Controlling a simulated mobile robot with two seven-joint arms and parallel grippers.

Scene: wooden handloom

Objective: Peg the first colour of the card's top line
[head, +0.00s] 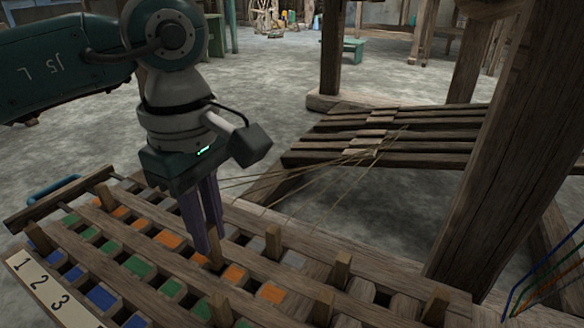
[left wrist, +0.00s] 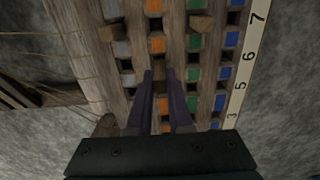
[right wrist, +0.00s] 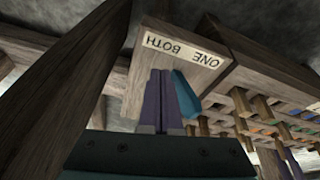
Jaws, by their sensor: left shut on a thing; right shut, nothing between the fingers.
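My left gripper (head: 214,252) is shut on a small wooden peg (head: 216,263) over the slatted peg board (head: 120,232). In the left wrist view my left gripper (left wrist: 160,74) holds the peg (left wrist: 160,66) in line with the column of orange squares (left wrist: 156,45). I cannot tell how deep the peg sits. The board also carries green squares (head: 137,265), blue squares (head: 101,297) and grey squares. My right gripper (right wrist: 167,75) is shut and empty, close to a blue lever (right wrist: 186,94) below a wooden block marked ONE and BOTH (right wrist: 190,48). I see no colour card.
Other wooden pegs stand in the board, such as one right of my left gripper (head: 273,240). A number strip (head: 45,290) runs along the board's near left edge. A thick post (head: 500,150) rises at the right. Threads (head: 300,180) stretch behind the board.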

